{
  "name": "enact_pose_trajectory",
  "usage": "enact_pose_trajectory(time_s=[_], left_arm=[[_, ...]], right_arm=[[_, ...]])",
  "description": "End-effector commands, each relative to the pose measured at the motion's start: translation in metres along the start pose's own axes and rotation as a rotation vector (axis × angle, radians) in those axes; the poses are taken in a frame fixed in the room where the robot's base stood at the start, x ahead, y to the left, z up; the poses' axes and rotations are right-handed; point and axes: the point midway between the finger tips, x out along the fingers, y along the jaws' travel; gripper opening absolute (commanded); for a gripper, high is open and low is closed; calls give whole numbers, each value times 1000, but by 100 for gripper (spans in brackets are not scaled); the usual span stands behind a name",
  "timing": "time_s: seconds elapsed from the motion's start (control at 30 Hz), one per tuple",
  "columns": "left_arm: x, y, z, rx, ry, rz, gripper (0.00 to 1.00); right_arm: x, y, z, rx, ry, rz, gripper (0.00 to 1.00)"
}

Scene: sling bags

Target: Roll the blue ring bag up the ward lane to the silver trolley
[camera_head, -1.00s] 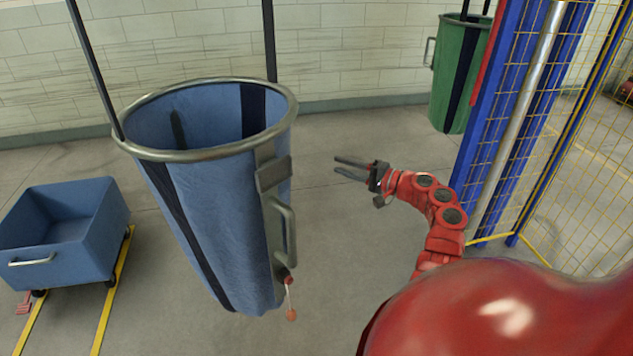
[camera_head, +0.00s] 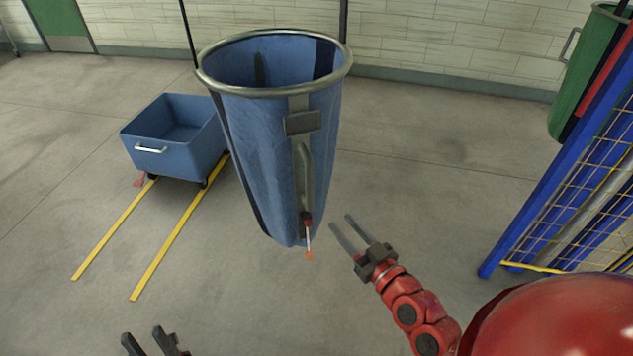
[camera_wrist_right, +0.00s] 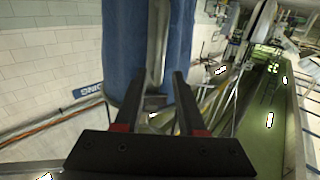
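The blue ring bag (camera_head: 277,150) hangs upright from dark straps, with a metal ring round its open top. A grey handle (camera_head: 304,170) runs down its near side, with a small orange-tipped pull below. My right gripper (camera_head: 342,220) is open and empty, just right of the bag's lower end and apart from it. In the right wrist view, the bag (camera_wrist_right: 125,45) and its handle (camera_wrist_right: 158,45) lie ahead, the handle lined up between the open fingers (camera_wrist_right: 158,80). My left gripper (camera_head: 144,336) shows only its open fingers at the bottom edge. I cannot pick out the silver trolley.
A blue wheeled tub (camera_head: 180,140) stands left of the bag by yellow floor lines (camera_head: 180,228). A blue post with yellow mesh (camera_head: 570,205) stands at right, with a green bag (camera_head: 592,70) behind. A green floor strip (camera_wrist_right: 262,110) shows in the wrist view.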

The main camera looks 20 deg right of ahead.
Motion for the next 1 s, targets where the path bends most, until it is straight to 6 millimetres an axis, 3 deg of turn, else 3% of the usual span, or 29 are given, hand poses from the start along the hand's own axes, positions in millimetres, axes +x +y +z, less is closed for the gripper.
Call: enact_pose_trajectory(time_s=[0.37, 0.57, 1.0], left_arm=[[22, -1, -4, 0, 0, 0, 40], [39, -2, -7, 0, 0, 0, 40], [69, -4, -12, 0, 0, 0, 40]], right_arm=[[28, -3, -4, 1, 1, -6, 40], [59, -2, -6, 2, 2, -6, 40], [148, -3, -4, 1, 1, -5, 40]])
